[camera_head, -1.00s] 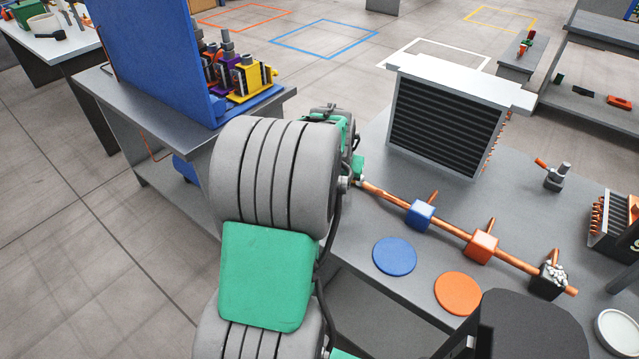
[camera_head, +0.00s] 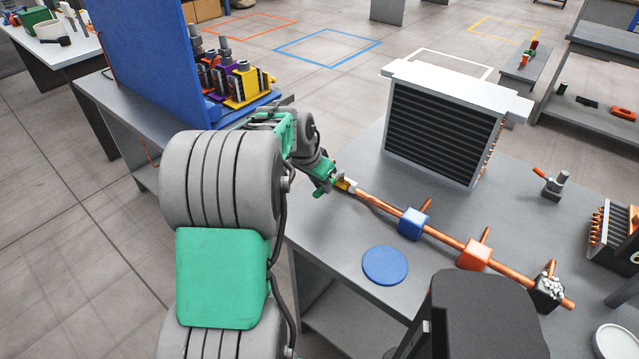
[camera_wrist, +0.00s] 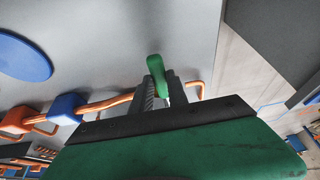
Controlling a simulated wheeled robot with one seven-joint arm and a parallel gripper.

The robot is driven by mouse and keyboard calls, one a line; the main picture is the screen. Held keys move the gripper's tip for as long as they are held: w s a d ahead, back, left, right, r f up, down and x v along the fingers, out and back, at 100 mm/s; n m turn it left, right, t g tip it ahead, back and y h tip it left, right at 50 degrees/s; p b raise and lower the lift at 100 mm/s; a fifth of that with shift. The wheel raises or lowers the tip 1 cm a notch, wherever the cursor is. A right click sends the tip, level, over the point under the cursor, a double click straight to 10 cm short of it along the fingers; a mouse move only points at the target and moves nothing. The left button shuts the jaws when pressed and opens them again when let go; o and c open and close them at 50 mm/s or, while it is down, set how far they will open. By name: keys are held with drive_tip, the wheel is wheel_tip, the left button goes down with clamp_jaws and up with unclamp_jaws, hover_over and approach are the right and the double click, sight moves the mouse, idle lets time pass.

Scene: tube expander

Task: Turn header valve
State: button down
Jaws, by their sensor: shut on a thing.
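A copper header pipe (camera_head: 448,238) runs across the grey bench, with a blue block (camera_head: 412,224), an orange block (camera_head: 473,254) and a black block (camera_head: 547,290) on it. A small yellow and pale fitting (camera_head: 345,185) shows at its left end, where my gripper (camera_head: 327,183) is. In the wrist view, my gripper's dark fingers (camera_wrist: 158,92) are shut on a green handle (camera_wrist: 156,70), seemingly the valve's. The handle's lower part is hidden between the fingers. The copper pipe (camera_wrist: 108,102) and blue block (camera_wrist: 66,108) show to their left.
A finned radiator block (camera_head: 445,125) stands behind the pipe. A blue disc (camera_head: 385,265) lies in front of it. A small grey valve with an orange handle (camera_head: 555,185) stands at the right. A blue panel (camera_head: 150,60) rises on the left bench.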

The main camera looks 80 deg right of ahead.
drive_tip(key=shift+r, duration=0.1)
drive_tip(key=c, duration=1.3)
unclamp_jaws()
drive_tip(key=b+v, duration=0.1)
drive_tip(key=v, duration=0.6)
drive_tip(key=shift+w+a+r, duration=0.15)
drive_tip(key=shift+a+r, duration=0.05)
drive_tip(key=shift+r, duration=0.1)
